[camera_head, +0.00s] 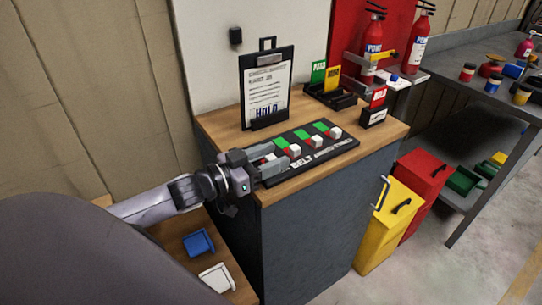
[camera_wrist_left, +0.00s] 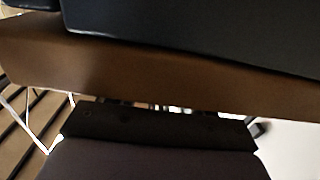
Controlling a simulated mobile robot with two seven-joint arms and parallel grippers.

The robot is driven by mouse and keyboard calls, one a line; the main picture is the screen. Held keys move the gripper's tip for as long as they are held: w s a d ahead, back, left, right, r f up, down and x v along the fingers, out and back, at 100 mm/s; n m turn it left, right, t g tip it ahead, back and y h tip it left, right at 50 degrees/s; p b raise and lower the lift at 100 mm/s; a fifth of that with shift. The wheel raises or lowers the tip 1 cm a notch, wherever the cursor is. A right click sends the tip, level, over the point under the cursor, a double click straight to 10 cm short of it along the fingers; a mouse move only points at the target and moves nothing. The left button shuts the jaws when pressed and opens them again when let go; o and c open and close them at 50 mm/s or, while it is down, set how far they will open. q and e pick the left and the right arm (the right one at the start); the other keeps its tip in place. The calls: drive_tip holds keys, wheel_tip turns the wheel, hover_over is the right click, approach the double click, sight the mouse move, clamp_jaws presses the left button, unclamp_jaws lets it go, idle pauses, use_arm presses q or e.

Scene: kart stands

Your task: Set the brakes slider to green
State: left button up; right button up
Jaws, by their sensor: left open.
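A black slider board (camera_head: 322,152) lies on the wooden counter, with green patches toward its back and white labels along its front edge. Three white knobs show clearly: the left knob (camera_head: 294,150), the middle knob (camera_head: 317,141) and the right knob (camera_head: 335,132). They sit in front of the green patches, with some red beside them. "BELT" is readable; I cannot make out which label is brakes. My left gripper (camera_head: 281,165) is open at the board's left end, its fingers pointing right and covering part of it. The left wrist view shows no knob. My right gripper is out of view.
A clipboard (camera_head: 267,87) marked HOLD stands behind the board. A black tray (camera_head: 331,97) with green and yellow cards is at the back. A red card holder (camera_head: 376,106) stands right of the board. Yellow (camera_head: 388,222) and red (camera_head: 423,178) boxes stand on the floor.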

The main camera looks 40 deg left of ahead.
use_arm(q)
drive_tip(key=shift+w, duration=0.15)
clamp_jaws()
drive_tip(key=shift+w+a, duration=0.3)
drive_tip(key=shift+a, duration=0.45)
drive_tip(key=shift+w+a, duration=0.3)
drive_tip(key=shift+a, duration=0.4)
drive_tip(key=shift+w+a, duration=0.3)
drive_tip(key=shift+a, duration=0.45)
unclamp_jaws()
drive_tip(key=v, duration=0.7)
